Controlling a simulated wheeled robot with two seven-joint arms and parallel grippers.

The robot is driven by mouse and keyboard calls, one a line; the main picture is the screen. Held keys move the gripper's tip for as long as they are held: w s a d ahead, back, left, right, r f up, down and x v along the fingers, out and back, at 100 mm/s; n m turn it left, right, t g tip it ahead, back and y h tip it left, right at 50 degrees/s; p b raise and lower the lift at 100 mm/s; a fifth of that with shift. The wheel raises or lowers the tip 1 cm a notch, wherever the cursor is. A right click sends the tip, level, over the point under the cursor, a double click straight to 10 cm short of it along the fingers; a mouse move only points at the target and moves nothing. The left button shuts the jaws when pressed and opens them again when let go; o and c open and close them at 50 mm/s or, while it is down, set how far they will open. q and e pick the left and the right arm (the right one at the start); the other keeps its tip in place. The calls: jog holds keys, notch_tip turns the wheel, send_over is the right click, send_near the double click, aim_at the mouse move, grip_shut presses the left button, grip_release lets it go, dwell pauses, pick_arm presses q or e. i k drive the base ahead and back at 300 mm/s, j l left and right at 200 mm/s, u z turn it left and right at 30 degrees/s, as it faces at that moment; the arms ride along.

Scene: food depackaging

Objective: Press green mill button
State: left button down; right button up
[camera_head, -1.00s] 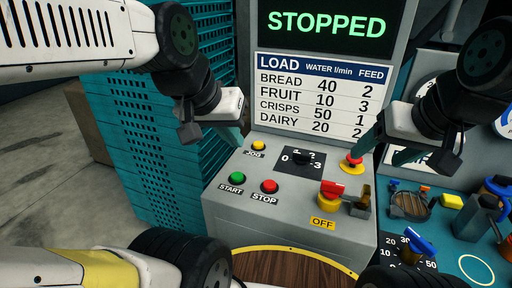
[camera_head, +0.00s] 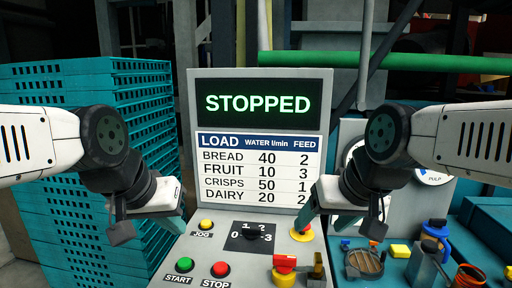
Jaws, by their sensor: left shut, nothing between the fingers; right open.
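The green START button (camera_head: 184,265) sits at the lower left of the grey sloped control panel (camera_head: 238,262). The red STOP button (camera_head: 220,269) is just right of it. My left gripper (camera_head: 174,222) is shut and empty, above the panel's left edge and apart from the green button. The display (camera_head: 258,104) above reads STOPPED in green.
A yellow JOG button (camera_head: 206,224), a black rotary selector (camera_head: 250,237) and a red-and-yellow switch (camera_head: 285,265) share the panel. Stacked teal crates (camera_head: 90,150) stand at left. A teal bench at right holds a blue-topped tool (camera_head: 436,232) and small items.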

aim_at(185, 263)
jog(key=k+l+u, duration=0.3)
jog(key=u, duration=0.15)
jog(key=k+l+u, duration=0.2)
jog(key=u, duration=0.25)
jog(key=k+j, duration=0.05)
jog(key=k, duration=0.05)
